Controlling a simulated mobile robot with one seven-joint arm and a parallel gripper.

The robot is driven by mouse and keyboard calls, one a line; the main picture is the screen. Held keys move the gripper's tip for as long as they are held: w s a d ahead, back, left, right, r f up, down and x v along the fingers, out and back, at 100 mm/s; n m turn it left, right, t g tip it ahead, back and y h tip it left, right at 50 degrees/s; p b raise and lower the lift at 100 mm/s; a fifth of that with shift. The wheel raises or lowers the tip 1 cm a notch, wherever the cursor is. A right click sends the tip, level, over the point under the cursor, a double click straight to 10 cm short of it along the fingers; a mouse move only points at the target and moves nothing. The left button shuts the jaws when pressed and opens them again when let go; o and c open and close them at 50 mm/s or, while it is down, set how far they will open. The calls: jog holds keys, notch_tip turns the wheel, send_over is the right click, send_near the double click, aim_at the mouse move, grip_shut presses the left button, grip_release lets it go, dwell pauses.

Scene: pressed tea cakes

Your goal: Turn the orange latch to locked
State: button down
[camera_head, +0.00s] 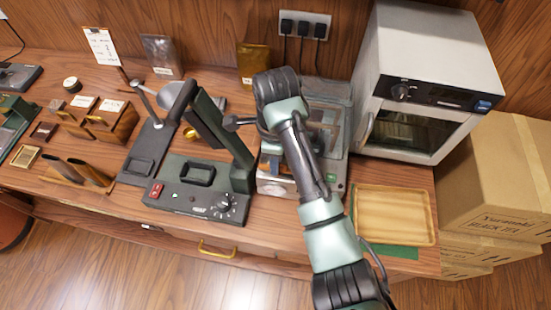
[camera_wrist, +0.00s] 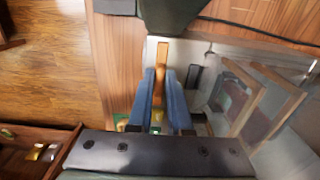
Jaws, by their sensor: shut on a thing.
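The orange latch (camera_wrist: 162,58) shows in the wrist view as a narrow orange-brown bar on the pale top of a machine. My gripper (camera_wrist: 164,88) has its two blue-grey fingers on either side of the latch's near part, closed on it. The machine (camera_head: 340,172) stands on the counter in the head view, with a clear-looking cover and a pale front. I cannot read any lock marking.
A sealer-like device (camera_head: 190,205) with a raised dark arm stands left of the machine. A white oven (camera_head: 420,85) stands to the right, behind a wooden tray (camera_head: 395,215). Cardboard boxes (camera_head: 500,185) are at far right. In the wrist view, an open compartment (camera_wrist: 35,150) holds small items.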

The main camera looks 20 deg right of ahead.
jog(key=shift+a+r, duration=0.1)
jog(key=shift+r, duration=0.05)
jog(key=n+p, duration=0.2)
jog(key=p, duration=0.2)
jog(key=shift+s+r, duration=0.1)
jog(key=shift+r, duration=0.05)
jog(key=n+p, duration=0.3)
jog(key=n, duration=0.2)
jog(key=shift+s+n, duration=0.1)
jog(key=shift+n, duration=0.3)
jog(key=n+p, duration=0.1)
jog(key=n, duration=0.1)
jog(key=n+p, duration=0.1)
jog(key=n, duration=0.2)
jog(key=shift+s+f+n, duration=0.1)
jog(key=shift+f+n, duration=0.1)
jog(key=shift+n, duration=0.1)
jog(key=n+p, duration=0.1)
jog(key=n, duration=0.3)
jog(key=shift+s, duration=0.1)
jog(key=shift+n, duration=0.3)
jog(key=c, duration=0.9)
grip_release()
